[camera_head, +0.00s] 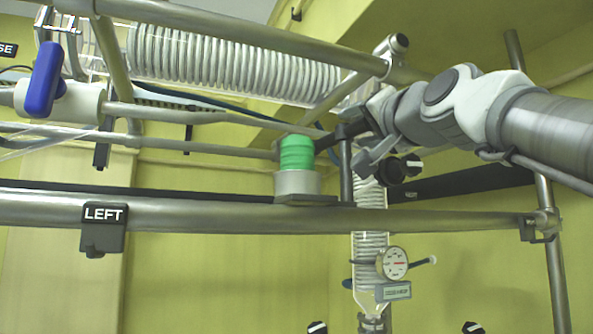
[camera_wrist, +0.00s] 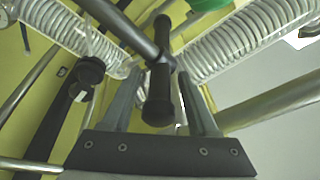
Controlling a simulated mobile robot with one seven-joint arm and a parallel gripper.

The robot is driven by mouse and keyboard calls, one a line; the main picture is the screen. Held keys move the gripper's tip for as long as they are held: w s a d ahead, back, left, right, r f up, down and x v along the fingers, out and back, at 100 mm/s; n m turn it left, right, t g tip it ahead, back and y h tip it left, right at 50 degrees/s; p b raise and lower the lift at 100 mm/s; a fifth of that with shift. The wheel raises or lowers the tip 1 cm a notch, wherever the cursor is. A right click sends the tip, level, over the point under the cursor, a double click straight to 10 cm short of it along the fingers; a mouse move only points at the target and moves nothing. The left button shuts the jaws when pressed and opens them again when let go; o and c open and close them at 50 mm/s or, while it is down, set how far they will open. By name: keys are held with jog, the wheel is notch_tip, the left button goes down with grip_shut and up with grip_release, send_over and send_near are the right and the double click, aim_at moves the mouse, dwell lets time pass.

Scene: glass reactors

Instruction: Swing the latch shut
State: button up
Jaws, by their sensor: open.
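A black bar-shaped handle, which looks like the latch (camera_wrist: 159,85), sits on a grey rod in the wrist view. My gripper (camera_wrist: 161,72) is open, with one grey finger on each side of this handle. I cannot tell whether either finger touches it. In the head view my gripper (camera_head: 367,146) is right of a dark upright post (camera_head: 346,170), which may be the same handle. The green cap (camera_head: 296,152) on a pale collar is left of the post. Where the latch closes is not clear.
A steel rail with a LEFT label (camera_head: 103,214) runs across below. A coiled glass condenser (camera_head: 235,60) lies above, and a dial gauge (camera_head: 393,263) hangs below right. A blue valve handle (camera_head: 44,80) is far left. A black knob (camera_wrist: 91,70) is beside my left finger.

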jog(key=shift+x, duration=1.25)
grip_shut()
dwell(0.5)
